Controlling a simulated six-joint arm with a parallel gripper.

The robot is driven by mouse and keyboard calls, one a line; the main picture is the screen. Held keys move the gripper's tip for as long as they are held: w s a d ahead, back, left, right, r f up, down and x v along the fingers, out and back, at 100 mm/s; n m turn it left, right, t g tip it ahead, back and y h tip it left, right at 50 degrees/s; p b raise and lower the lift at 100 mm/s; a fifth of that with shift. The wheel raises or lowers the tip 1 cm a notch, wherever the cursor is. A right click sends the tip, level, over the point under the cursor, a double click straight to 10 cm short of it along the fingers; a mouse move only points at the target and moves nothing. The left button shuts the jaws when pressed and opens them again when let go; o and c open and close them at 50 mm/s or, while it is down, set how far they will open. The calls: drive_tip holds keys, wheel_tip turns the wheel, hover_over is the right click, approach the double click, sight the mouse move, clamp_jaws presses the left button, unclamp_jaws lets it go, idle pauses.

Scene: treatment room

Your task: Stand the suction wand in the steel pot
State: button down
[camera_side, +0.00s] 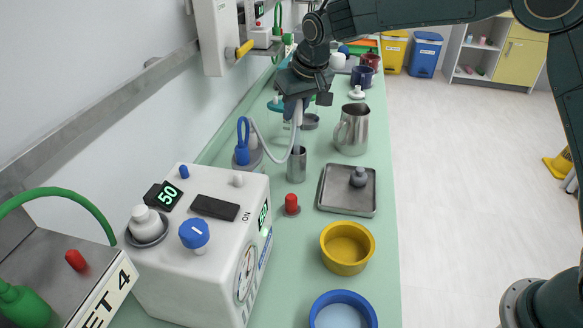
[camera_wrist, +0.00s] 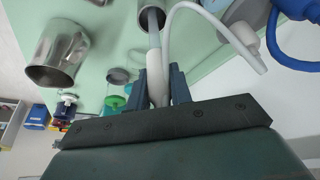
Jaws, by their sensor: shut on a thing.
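My gripper (camera_side: 297,112) is shut on the suction wand (camera_side: 297,128), a pale slim handle with a translucent tip and a hose. The wand is near upright, tip down. Below it stands the steel pot (camera_side: 297,168), a narrow open cylinder on the green counter. The wand's lower end appears to be inside the pot's mouth; how deep is hidden. In the wrist view, the wand (camera_wrist: 154,45) runs from between the fingers of my gripper (camera_wrist: 160,85) to the mouth of the pot (camera_wrist: 152,17).
The hose (camera_side: 268,150) loops left of the pot towards a blue-topped fitting (camera_side: 242,150). A steel jug (camera_side: 352,130) stands behind right. A steel tray (camera_side: 348,200), a red-knobbed piece (camera_side: 292,205) and a yellow bowl (camera_side: 347,247) lie nearer. A white machine (camera_side: 205,245) stands front left.

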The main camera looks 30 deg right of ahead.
sight(296, 125)
drive_tip(key=shift+f, duration=2.25)
drive_tip(key=c, duration=1.3)
unclamp_jaws()
drive_tip(key=shift+o, duration=0.2)
drive_tip(key=v, duration=1.2)
